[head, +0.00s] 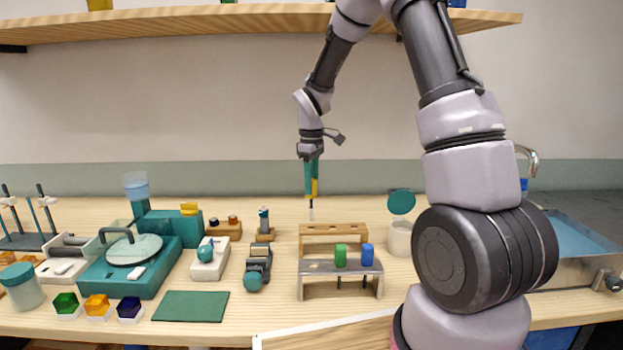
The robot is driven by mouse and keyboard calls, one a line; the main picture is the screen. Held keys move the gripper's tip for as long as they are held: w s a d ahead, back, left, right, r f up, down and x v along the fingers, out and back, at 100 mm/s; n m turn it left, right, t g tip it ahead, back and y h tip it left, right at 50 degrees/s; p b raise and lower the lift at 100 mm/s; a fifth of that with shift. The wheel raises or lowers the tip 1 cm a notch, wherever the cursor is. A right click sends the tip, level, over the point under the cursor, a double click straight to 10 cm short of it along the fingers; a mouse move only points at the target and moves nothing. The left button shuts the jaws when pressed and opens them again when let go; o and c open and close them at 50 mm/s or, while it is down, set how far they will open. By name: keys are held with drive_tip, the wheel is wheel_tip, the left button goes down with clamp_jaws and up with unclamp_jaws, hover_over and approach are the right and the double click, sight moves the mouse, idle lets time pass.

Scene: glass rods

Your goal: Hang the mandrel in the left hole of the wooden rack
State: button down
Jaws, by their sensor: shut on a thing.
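My gripper (311,160) points down above the back of the table and is shut on the mandrel (310,180). The mandrel hangs upright, with a teal and yellow upper part and a thin dark shaft below ending in a pale tip. The wooden rack (345,230) stands below and slightly right in the picture, with dark holes in its top bar. The mandrel's tip shows just above and near the rack's left end. From this single view I cannot tell its depth relative to the left hole.
A grey rack (318,267) holding green (341,255) and blue (367,255) handled tools stands in front of the wooden rack. A white cup (399,240) is to the right. A dark torch-like tool (257,266) is left. A shelf (250,23) hangs above.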

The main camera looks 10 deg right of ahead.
drive_tip(key=shift+f, duration=0.25)
idle(0.4)
drive_tip(key=shift+f, duration=4.75)
drive_tip(key=c, duration=0.5)
unclamp_jaws()
drive_tip(key=shift+r, duration=0.1)
